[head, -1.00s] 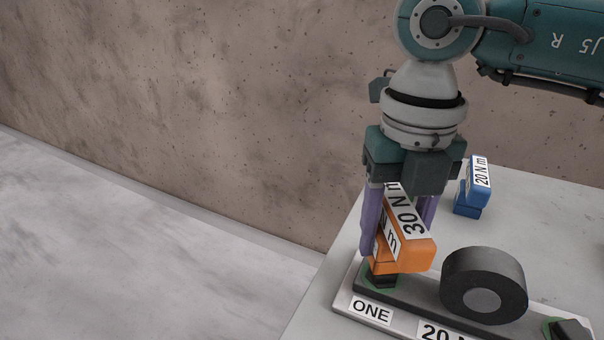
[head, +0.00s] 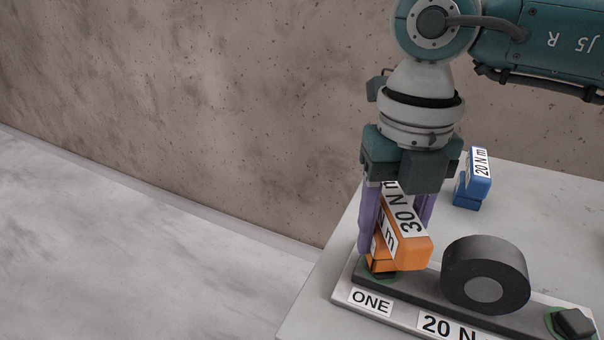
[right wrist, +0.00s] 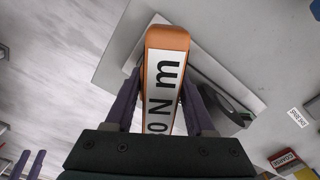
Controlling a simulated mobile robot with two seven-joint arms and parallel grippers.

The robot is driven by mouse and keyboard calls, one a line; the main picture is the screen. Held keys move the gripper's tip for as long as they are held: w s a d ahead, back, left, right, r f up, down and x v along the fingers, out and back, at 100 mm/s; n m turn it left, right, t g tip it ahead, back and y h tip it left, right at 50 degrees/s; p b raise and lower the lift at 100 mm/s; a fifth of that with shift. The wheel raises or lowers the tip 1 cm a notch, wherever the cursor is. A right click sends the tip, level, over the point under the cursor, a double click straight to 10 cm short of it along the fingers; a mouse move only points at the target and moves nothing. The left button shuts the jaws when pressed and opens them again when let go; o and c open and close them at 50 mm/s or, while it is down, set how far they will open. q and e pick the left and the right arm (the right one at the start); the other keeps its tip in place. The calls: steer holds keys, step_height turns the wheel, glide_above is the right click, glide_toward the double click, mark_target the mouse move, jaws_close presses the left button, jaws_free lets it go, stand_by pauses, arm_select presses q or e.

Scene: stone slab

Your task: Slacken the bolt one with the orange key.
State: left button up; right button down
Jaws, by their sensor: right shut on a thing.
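My right gripper (head: 397,235) is shut on the orange key (head: 412,252), which bears a "30 N m" label. The key also shows between the purple fingers in the right wrist view (right wrist: 164,75). The key's lower end is at bolt one (head: 379,274), a dark bolt with a green ring beside the "ONE" label (head: 371,301). The key and finger hide most of this bolt, and I cannot tell whether the key is fully seated on it. My left gripper (right wrist: 31,154) shows at the lower left of the right wrist view, its fingers apart.
A dark bar on a plate (head: 345,290) carries a thick black cylinder (head: 485,275) right of the key and another bolt (head: 573,323) with a green ring. A "20 N m" label (head: 450,328) is in front. A blue key (head: 472,188) stands behind on the grey table (head: 530,205).

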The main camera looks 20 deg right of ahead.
steer(key=shift+f+b, duration=0.65)
steer(key=shift+f, duration=0.15)
stand_by(0.5)
steer(key=n+b, duration=0.2)
steer(key=n, duration=0.4)
steer(key=shift+f+n+b, duration=0.15)
steer(key=shift+n+b, duration=0.2)
steer(key=shift+n, duration=0.05)
steer(key=n+b, duration=0.2)
steer(key=n, duration=0.3)
steer(key=shift+r+p, duration=0.9)
steer(key=shift+r, duration=0.25)
steer(key=shift+r+p, duration=0.55)
steer(key=shift+r, duration=0.25)
